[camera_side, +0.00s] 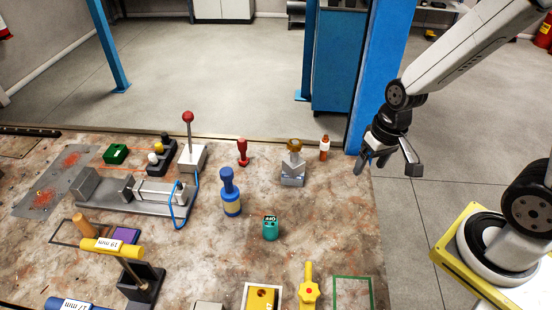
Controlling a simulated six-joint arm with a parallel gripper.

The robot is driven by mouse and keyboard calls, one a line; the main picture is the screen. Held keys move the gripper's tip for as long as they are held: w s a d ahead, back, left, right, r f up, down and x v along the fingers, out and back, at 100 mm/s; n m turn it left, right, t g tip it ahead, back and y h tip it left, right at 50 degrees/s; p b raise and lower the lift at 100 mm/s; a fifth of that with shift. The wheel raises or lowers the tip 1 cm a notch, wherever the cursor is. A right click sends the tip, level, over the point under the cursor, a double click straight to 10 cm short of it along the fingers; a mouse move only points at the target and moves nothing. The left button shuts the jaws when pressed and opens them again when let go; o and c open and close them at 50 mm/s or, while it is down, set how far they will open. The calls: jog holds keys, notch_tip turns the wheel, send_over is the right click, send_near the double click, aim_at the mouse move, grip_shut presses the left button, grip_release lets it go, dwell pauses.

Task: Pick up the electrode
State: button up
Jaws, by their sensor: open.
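I cannot tell for sure which thing is the electrode. Upright candidates on the worktable (210,255) are a blue piece with a tan band (230,192), a small red-handled piece (242,152), an orange bottle-like piece with a white band (324,148), and a brown-topped piece on a grey block (294,147). My gripper (387,165) hangs in the air by the table's right edge, to the right of the orange piece. It is open, pointing down, with nothing seen between its fingers.
A teal "OFF" piece (270,228), a yellow star-knob piece (309,290) and a red-ball lever (188,118) stand on the table. A clamp-like fixture (150,190) with a blue cable lies left. A blue post (378,70) rises behind the gripper. Bare table lies right of the teal piece.

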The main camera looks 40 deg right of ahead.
aim_at(324, 148)
jog(key=w+f+m+t+y, duration=0.1)
jog(key=w+f+m+y, duration=0.1)
jog(key=m, duration=0.4)
jog(key=w+d+f+m+t+y, duration=0.1)
jog(key=w+f+m+y, duration=0.1)
jog(key=m+y, duration=0.2)
jog(key=w+f+m+t+y, duration=0.1)
jog(key=w+f+m+y, duration=0.1)
jog(key=m, duration=0.6)
jog(key=shift+w+d+y, duration=0.35)
jog(key=shift+y, duration=0.05)
jog(key=w+d+m+t, duration=0.1)
jog(key=d+m+t, duration=0.1)
jog(key=w+d+f+m+t+h, duration=0.1)
jog(key=w+d+m+t, duration=0.1)
jog(key=w+d+f+m+t, duration=0.1)
jog(key=d+m+t, duration=0.1)
jog(key=m, duration=0.1)
jog(key=shift+w+d, duration=0.25)
jog(key=shift+d, duration=0.15)
jog(key=shift+w+d+f+m+t+h, duration=0.1)
jog(key=shift+w+d+m+t+h, duration=0.1)
jog(key=shift+d+m+t+h, duration=0.25)
jog(key=shift+x, duration=1.3)
jog(key=shift+w, duration=0.1)
jog(key=shift+x, duration=2.55)
jog(key=shift+a, duration=0.1)
